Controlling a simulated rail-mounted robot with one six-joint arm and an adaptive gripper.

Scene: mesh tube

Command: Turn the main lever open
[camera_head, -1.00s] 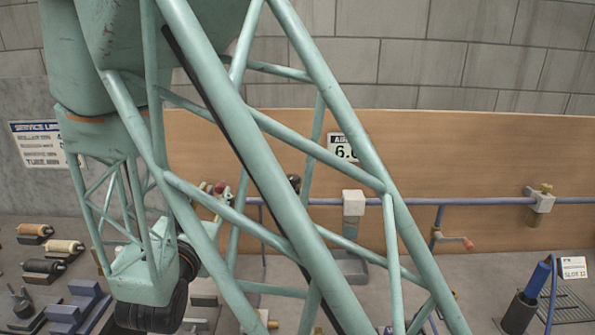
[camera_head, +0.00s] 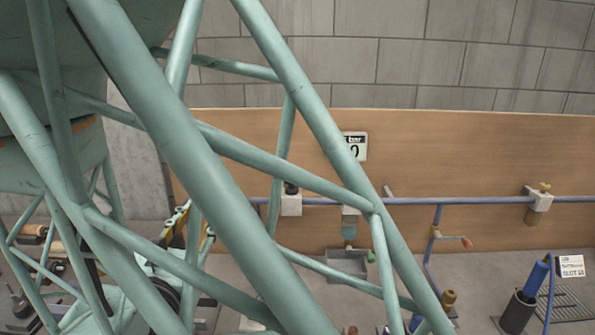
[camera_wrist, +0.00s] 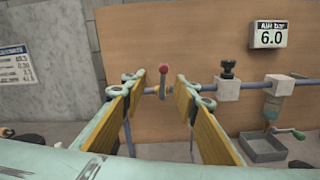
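The main lever (camera_wrist: 164,72) has a red knob and stands upright on the blue pipe, seen in the wrist view. My gripper (camera_wrist: 161,85) is open, with yellow pads inside both fingers. The lever appears in the gap between the fingertips, beyond them or level with them; I cannot tell the exact distance. No contact shows. In the head view my gripper (camera_head: 191,224) is partly hidden behind my green lattice arm, and the lever cannot be made out there.
The blue pipe (camera_wrist: 197,84) runs along the wooden panel (camera_wrist: 210,40). Right of the lever are a black-knobbed valve (camera_wrist: 228,70), an air sign reading 6.0 (camera_wrist: 269,33) and a filter bowl over a grey tray (camera_wrist: 262,147). A blue-handled tool (camera_head: 535,280) stands at right.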

